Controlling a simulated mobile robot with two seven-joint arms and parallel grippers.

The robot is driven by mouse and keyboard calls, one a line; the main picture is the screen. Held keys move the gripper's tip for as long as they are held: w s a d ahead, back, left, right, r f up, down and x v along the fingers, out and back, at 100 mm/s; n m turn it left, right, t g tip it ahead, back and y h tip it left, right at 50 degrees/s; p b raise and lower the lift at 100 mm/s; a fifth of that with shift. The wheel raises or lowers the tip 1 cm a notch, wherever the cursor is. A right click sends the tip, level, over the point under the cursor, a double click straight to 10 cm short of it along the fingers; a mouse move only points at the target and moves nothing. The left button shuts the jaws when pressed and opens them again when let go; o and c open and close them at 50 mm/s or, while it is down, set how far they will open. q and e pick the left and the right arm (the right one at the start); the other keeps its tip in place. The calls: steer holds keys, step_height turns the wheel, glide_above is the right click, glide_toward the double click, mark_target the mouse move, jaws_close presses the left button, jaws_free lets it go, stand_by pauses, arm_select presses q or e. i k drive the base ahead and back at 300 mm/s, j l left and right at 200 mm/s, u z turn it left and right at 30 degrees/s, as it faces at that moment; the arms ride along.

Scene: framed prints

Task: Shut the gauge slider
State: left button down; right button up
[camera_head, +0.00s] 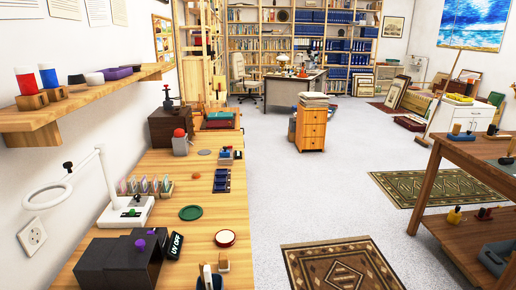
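I cannot pick out a gauge slider with certainty. Several small dark blue pieces (222,180) lie at the bench's right edge, too small to make out. Neither of my grippers is in view.
A wall shelf (90,97) holds cups and small items above the bench. A wooden drawer unit (311,128) stands on the floor. A brown table (470,165) is at the right. Pale floor (320,195) is open between bench and table, with patterned rugs (340,268).

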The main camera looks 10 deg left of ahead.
mark_target(225, 153)
steer(key=i+l, duration=0.1)
steer(key=l, duration=0.2)
steer(key=i+l, duration=0.1)
steer(key=l, duration=0.15)
steer(key=i+l+z, duration=0.1)
steer(key=l, duration=0.2)
steer(key=i+l+z, duration=0.2)
steer(key=i+l, duration=0.6)
steer(key=i+u, duration=0.25)
steer(key=i, duration=0.25)
steer(key=i+l+u, duration=0.1)
steer(key=i+u, duration=0.15)
steer(key=i, duration=0.2)
steer(key=i+l+u, duration=0.25)
steer(key=i, duration=0.25)
steer(key=i+u, duration=0.35)
steer(key=i+l+u, duration=0.3)
steer(key=i, duration=0.15)
steer(key=i+l+u, duration=0.15)
steer(key=i+u, duration=0.2)
